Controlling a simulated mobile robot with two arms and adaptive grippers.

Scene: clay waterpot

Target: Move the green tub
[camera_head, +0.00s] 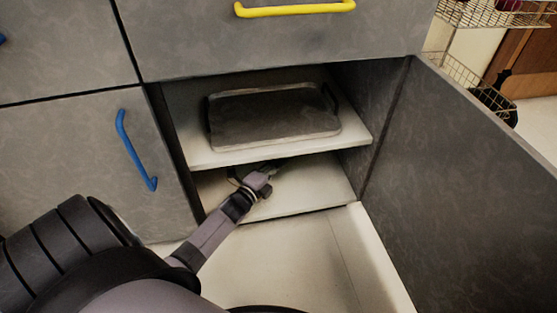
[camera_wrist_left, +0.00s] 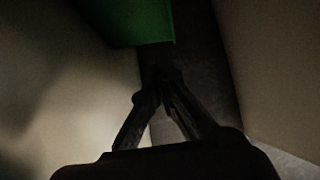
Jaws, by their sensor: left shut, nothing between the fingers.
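The green tub (camera_wrist_left: 140,22) shows only in part at the top of the left wrist view, dark green and in shadow. I cannot make it out in the head view. My left gripper (camera_head: 268,172) reaches into the lower level of the open cabinet, below the middle shelf. In the left wrist view the gripper (camera_wrist_left: 160,76) has its fingertips together, with nothing between them. The tips appear just below the tub's edge in the picture; I cannot tell whether they touch it. My right gripper is not in view.
A dark tray (camera_head: 270,118) lies on the cabinet's middle shelf (camera_head: 285,149), right above my arm. The open cabinet door (camera_head: 460,190) bounds the right side. A drawer with a yellow handle (camera_head: 295,9) is above, and a door with a blue handle (camera_head: 135,150) is left.

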